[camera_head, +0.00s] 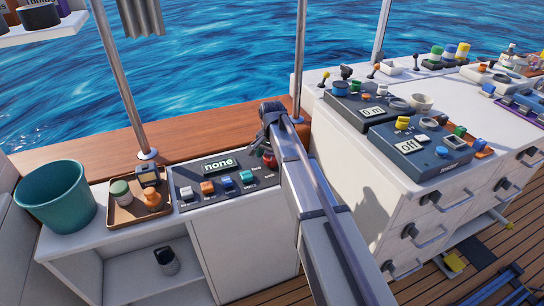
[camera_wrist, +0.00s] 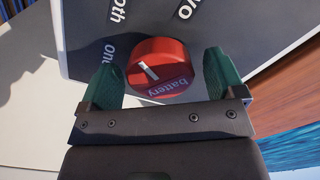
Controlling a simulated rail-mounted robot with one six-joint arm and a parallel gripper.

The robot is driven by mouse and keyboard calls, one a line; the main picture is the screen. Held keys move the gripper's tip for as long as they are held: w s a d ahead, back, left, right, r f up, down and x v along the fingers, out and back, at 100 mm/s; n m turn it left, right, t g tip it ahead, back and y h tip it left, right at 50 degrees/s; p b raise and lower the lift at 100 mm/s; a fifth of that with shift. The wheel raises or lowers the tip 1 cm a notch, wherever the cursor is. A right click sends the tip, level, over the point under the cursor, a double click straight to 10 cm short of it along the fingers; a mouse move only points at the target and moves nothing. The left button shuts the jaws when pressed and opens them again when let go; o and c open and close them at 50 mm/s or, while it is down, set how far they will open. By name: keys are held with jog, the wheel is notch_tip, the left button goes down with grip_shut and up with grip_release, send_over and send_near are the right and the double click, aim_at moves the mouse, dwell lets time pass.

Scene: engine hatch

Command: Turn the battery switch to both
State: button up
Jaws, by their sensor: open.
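The battery switch is a red round knob (camera_wrist: 158,68) marked "battery" with a white pointer line, on a dark panel (camera_wrist: 85,15). Around it, the wrist view shows "one" and cut-off words, "oth" and "wo". I cannot tell exactly which word the line marks. My gripper (camera_wrist: 172,80) is open, with one green finger on each side of the knob; whether they touch it is unclear. In the head view the knob (camera_head: 270,158) sits at the panel's right end, partly hidden by my arm. The panel display (camera_head: 219,165) reads "none".
Several coloured switches (camera_head: 227,183) line the same panel. To its left are a tray (camera_head: 125,211) with small jars and a teal bucket (camera_head: 56,197). A metal post (camera_head: 300,60) stands close behind my arm. Another counter (camera_head: 345,140) with control boxes is on the right.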

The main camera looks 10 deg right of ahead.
aim_at(272, 156)
notch_tip(272, 156, up, 11)
jog(key=p, duration=1)
jog(key=shift+p, duration=0.4)
jog(key=shift+f, duration=0.1)
jog(key=s+r+n+p, duration=0.2)
jog(key=s+n, duration=0.2)
jog(key=s, duration=0.9)
jog(key=s+r+n+p, duration=0.1)
jog(key=s+n, duration=0.3)
jog(key=s, duration=0.9)
jog(key=shift+r+n+p, duration=0.3)
jog(key=shift+r+p, duration=0.05)
